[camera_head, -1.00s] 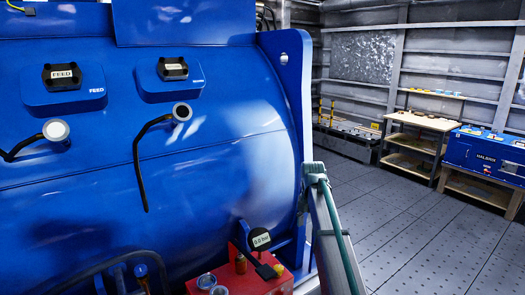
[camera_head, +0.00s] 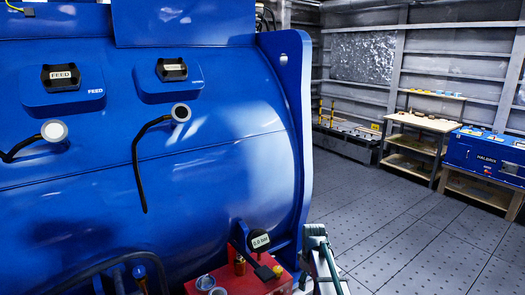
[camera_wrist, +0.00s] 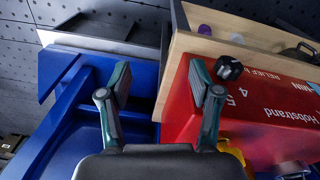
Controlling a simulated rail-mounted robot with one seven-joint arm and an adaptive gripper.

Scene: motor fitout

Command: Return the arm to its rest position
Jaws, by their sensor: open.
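My gripper (camera_wrist: 160,88) is open in the wrist view, its two grey-green fingers apart with nothing between them. It points past a blue metal edge on the left and a red box (camera_wrist: 262,98) on the right. I cannot tell its distance from either. In the head view, a grey-green part of my arm or gripper (camera_head: 316,240) shows at the lower middle, just right of the red box (camera_head: 240,280) and the blue machine (camera_head: 90,185). The rest of the arm is out of view.
The blue machine fills the left, with FEED socket (camera_head: 61,77) and hanging black cables. A wooden bench (camera_head: 424,121) and blue case (camera_head: 487,152) stand far right. The floor between is clear.

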